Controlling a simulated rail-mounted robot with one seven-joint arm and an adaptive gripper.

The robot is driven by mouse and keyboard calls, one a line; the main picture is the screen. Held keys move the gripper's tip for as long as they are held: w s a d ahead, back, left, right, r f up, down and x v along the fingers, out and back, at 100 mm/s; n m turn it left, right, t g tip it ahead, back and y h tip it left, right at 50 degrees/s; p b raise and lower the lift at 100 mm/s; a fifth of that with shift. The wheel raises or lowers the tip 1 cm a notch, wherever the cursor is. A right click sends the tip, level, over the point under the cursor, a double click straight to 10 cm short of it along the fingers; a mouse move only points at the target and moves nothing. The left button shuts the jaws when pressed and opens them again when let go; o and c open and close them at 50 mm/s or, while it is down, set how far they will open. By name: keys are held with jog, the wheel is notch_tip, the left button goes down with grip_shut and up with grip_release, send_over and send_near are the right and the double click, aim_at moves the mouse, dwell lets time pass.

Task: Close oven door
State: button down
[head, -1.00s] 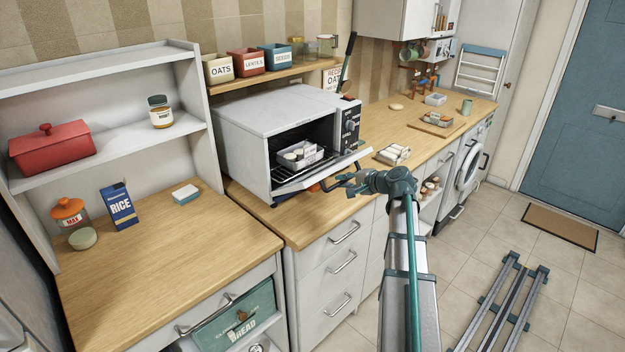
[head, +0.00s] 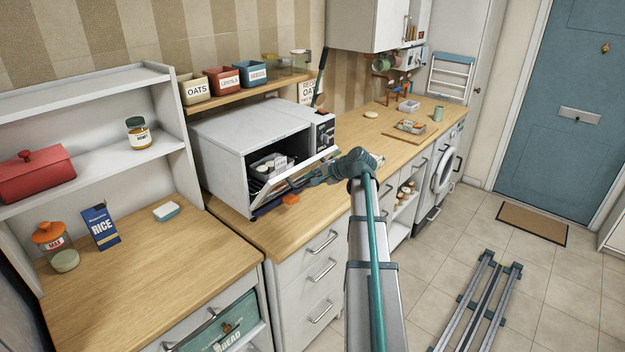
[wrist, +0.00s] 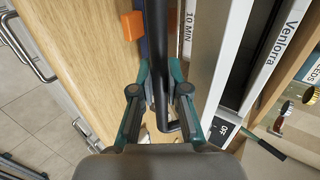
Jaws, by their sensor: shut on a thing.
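The white countertop oven (head: 225,145) stands on the wooden counter. Its door (head: 325,160) is hinged at the bottom and tilted partly up, leaving a gap at the top. A white tray with items (head: 270,164) shows inside the oven. My gripper (head: 300,183) is at the outer side of the door. In the wrist view my gripper (wrist: 160,80) has its two teal-edged fingers closed around the dark bar of the door handle (wrist: 161,50). My arm hides part of the door's right end in the head view.
An orange block (head: 291,199) lies on the counter in front of the oven, close to the door. A shelf with canisters (head: 225,77) is above the oven. A chopping board (head: 409,127) lies farther right. Drawers with handles (head: 321,270) are below the counter.

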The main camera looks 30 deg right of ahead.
jog(key=c, duration=1.4)
grip_release()
jog(key=v, duration=1.2)
